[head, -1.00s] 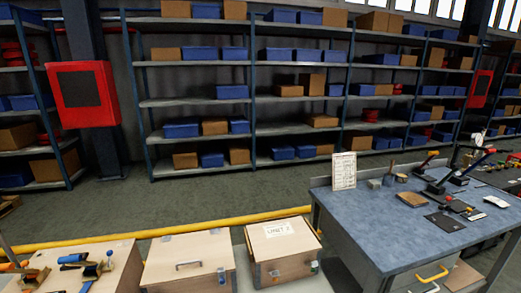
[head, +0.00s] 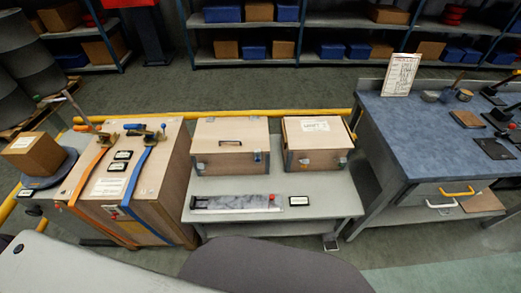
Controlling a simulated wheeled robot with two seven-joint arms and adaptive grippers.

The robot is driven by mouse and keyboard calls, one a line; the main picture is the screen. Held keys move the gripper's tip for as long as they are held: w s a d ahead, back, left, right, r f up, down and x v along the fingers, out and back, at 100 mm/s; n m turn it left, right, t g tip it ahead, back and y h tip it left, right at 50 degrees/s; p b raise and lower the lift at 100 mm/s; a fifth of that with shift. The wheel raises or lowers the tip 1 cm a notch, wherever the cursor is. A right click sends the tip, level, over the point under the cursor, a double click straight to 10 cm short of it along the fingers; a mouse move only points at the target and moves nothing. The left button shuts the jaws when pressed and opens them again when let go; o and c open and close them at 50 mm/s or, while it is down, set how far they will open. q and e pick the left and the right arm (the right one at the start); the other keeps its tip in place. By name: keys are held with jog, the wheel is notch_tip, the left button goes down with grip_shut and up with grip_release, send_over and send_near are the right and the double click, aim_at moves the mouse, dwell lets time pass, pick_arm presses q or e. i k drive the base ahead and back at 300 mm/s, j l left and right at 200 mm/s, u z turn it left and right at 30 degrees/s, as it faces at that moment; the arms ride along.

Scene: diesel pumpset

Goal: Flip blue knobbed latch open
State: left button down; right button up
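A wooden box (head: 232,133) with a dark handle stands on the grey bench. A small blue latch (head: 258,157) is on the right part of its front face; its knob and whether it is open or shut are too small to tell. A second wooden box (head: 318,136) with a paper label stands to the right and has small metal fittings on its front. A strap buckle with a blue handle (head: 134,127) lies on the strapped wooden crate (head: 165,180) at the left. Neither of my grippers shows.
A grey bench (head: 335,198) bears the boxes and a flat tray with a red knob (head: 271,198). A blue-topped workbench (head: 425,135) is at the right. A cardboard box (head: 35,153) stands at the far left. A yellow rail (head: 285,112) runs behind.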

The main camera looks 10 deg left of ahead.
aim_at(257, 152)
jog(key=i+l+u, duration=0.1)
jog(key=l+u, duration=0.15)
jog(key=l, duration=0.4)
jog(key=l+u, duration=0.25)
jog(key=l, duration=0.35)
jog(key=i, duration=0.1)
